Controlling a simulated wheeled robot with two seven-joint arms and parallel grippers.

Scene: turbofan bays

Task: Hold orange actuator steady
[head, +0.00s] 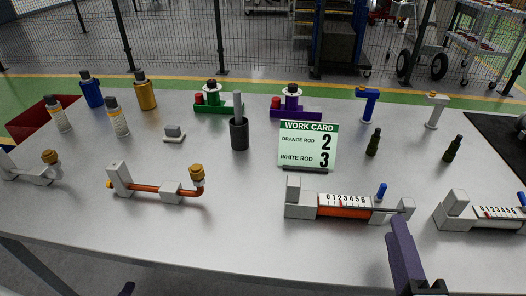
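The orange actuator (343,211) lies on the front right of the table. It has a grey bracket with end blocks, an orange rod, a numbered scale with a small red mark near its low numbers, and a blue lever (381,191). My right gripper (404,252) shows as a purple finger at the bottom, just in front of the actuator's right end. Whether it touches the actuator, and its other finger, I cannot see clearly. A small dark piece at the bottom left edge may be my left gripper (127,288); its fingers are not readable.
A work card (308,146) behind the actuator reads orange rod 2, white rod 3. A similar white-rod unit (485,213) stands to the right. A copper pipe fixture (155,187) sits left. Bottles, a dark cup (239,134) and coloured stands occupy the back. The front middle is clear.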

